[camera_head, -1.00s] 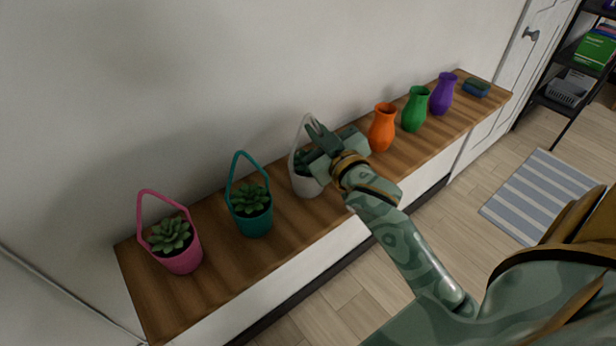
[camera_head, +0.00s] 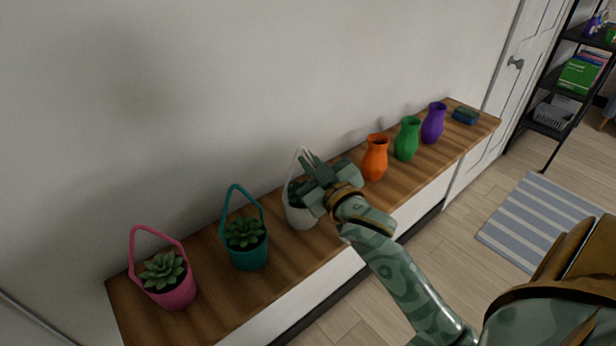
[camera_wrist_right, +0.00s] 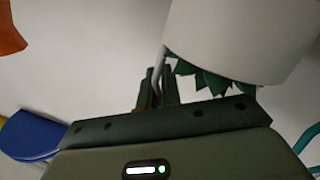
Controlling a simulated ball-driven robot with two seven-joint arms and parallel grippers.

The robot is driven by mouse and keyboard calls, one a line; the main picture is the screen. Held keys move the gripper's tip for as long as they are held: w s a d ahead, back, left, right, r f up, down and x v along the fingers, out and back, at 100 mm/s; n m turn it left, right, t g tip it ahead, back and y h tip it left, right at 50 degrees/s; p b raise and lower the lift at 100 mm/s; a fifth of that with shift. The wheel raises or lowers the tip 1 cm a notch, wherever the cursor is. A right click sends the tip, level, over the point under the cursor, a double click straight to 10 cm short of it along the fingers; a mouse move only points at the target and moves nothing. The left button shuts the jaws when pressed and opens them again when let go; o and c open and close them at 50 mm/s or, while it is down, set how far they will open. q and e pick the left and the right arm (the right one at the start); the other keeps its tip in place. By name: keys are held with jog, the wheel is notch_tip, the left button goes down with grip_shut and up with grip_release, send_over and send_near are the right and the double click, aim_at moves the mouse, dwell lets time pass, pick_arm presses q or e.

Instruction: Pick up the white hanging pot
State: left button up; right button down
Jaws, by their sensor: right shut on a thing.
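The white hanging pot (camera_head: 301,217) with a green plant and a tall white handle is on the wooden shelf top, between the teal pot and the orange vase. My right gripper (camera_head: 310,170) is at the pot's handle, its fingers shut on it; the hand covers part of the plant and handle. In the right wrist view the fingers (camera_wrist_right: 157,88) pinch the thin handle, and the white pot (camera_wrist_right: 240,38) shows beside them with leaves at its rim. I cannot tell whether the pot's base touches the shelf. My left gripper is out of view.
On the wooden shelf top (camera_head: 215,318) stand a teal hanging pot (camera_head: 250,254) and a pink one (camera_head: 176,292) to the left. An orange vase (camera_head: 374,160), a green vase (camera_head: 407,139) and a purple vase (camera_head: 433,124) stand to the right. The wall is close behind.

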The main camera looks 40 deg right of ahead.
jog(key=s+d+r+p, duration=0.6)
jog(key=s+r+p, duration=0.3)
jog(key=s+r, duration=0.3)
jog(key=shift+s+d+r+p, duration=0.25)
jog(key=shift+r+p, duration=0.15)
jog(key=shift+r, duration=0.1)
jog(key=shift+a, duration=0.1)
dwell(0.8)
